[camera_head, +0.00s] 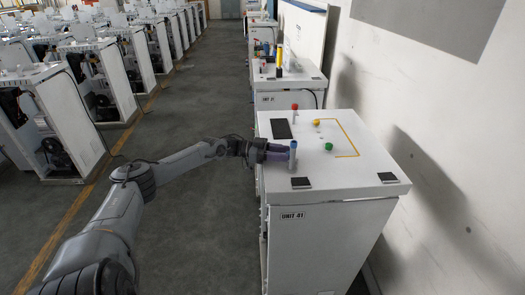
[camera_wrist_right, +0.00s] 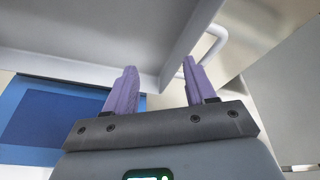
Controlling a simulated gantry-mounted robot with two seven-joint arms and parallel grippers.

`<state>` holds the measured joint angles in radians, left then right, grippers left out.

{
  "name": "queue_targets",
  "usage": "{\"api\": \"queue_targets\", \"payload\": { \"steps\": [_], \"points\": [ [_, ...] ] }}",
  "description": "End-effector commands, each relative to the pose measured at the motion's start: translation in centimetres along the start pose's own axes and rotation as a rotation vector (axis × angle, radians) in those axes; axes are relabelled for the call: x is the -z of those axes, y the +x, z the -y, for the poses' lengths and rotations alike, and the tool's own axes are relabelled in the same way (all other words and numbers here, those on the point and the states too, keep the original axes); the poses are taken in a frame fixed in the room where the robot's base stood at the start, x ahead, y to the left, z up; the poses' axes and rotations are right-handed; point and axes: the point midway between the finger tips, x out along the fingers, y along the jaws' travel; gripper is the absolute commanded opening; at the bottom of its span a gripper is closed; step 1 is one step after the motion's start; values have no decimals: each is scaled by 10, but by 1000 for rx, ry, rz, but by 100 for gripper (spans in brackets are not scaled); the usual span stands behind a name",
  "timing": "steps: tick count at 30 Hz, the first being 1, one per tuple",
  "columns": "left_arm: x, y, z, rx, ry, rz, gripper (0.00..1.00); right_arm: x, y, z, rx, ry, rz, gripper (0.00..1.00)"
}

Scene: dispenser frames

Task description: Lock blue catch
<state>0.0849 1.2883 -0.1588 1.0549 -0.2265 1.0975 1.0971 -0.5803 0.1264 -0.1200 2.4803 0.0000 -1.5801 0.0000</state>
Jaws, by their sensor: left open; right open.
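The blue catch (camera_head: 293,145) is an upright grey post with a blue top, near the left edge of the white cabinet top (camera_head: 365,178). My left gripper (camera_head: 285,153) comes in from the left at the post, with its purple fingers open. Whether the fingers stand around the post or beside it, and whether they touch it, I cannot tell. My right gripper (camera_wrist_right: 160,90) shows in the right wrist view, open with nothing between its purple fingers. It is near a white panel edge and a curved white handle (camera_wrist_right: 208,50).
A red-topped post (camera_head: 294,107), a yellow knob (camera_head: 316,122) and a green knob (camera_head: 328,146) stand on the same cabinet top. A dark panel (camera_head: 281,129) lies near the left edge. A wall is on the right; open floor (camera_head: 215,100) is on the left.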

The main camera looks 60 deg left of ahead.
Motion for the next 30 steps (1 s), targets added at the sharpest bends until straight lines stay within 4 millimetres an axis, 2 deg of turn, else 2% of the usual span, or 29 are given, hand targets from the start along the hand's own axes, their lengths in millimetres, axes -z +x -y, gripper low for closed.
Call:
{"api": "queue_targets", "payload": {
  "steps": [18,24,30],
  "points": [
    [1,-84,0,0,0,1,40,5,-13,2,8,9,-2,55],
    [1,-95,0,-1,2,0,40,5,-13,2,7,9,-2,55],
    [1,-96,0,-2,2,-1,40,5,-13,1,6,7,-1,55]
  ]
}}
